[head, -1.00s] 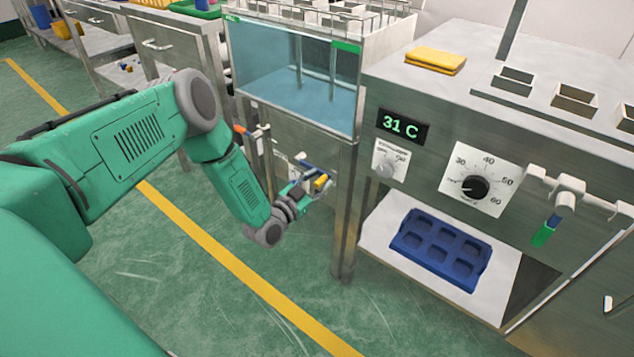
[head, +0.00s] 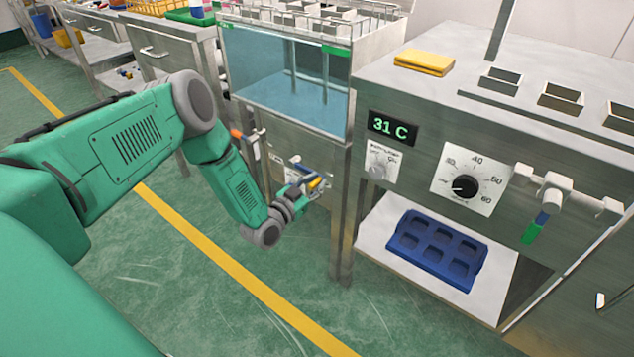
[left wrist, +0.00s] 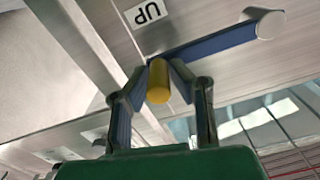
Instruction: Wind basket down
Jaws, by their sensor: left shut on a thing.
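The basket (head: 345,22) is a wire-railed rack with several cups, standing up above the glass-fronted water tank (head: 290,75). A crank with a blue arm (left wrist: 215,42) and a yellow handle (left wrist: 158,82) sits on the metal front below the tank. My left gripper (head: 314,187) is at this crank, and in the left wrist view its two fingers are shut on the yellow handle. The blue arm runs from the handle to a pale hub (left wrist: 270,24). My right gripper is not in view.
A steel cabinet with a 31 C display (head: 392,127), a dial (head: 466,187) and a white valve with a green-tipped lever (head: 531,233) stands at right. A blue tray (head: 437,250) lies on its shelf. Green floor is free in front.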

